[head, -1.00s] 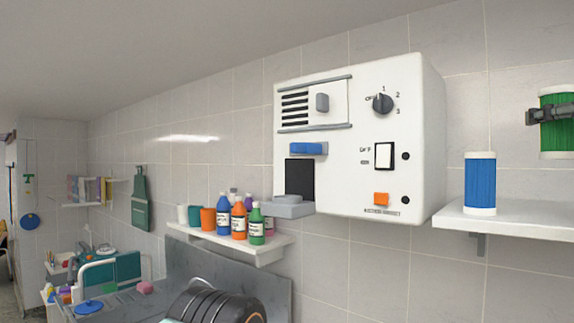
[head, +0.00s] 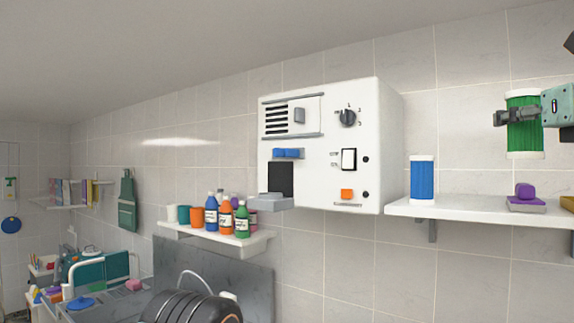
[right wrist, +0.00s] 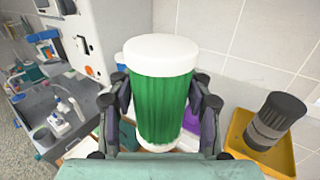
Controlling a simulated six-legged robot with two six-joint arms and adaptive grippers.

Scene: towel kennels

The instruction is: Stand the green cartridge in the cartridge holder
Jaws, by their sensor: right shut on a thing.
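The green cartridge (head: 525,142), a ribbed green cylinder with white ends, is upright in my right gripper (head: 519,116). It hangs in the air above the right shelf, right of the blue cartridge. In the right wrist view the fingers (right wrist: 162,90) close on both sides of the green cartridge (right wrist: 164,112). I cannot tell for sure which thing is the cartridge holder. A grey ledge (head: 276,201) juts from the lower left of the white wall machine (head: 322,178), below a dark opening (head: 280,176). My left gripper is not in view.
The right shelf (head: 455,208) bears the blue cartridge (head: 422,180) and a purple item (head: 525,198). A yellow tray (right wrist: 240,140) with a dark grey knobbed thing (right wrist: 273,122) lies right of the cartridge. Several bottles stand on the left shelf (head: 215,236). Space before the machine looks clear.

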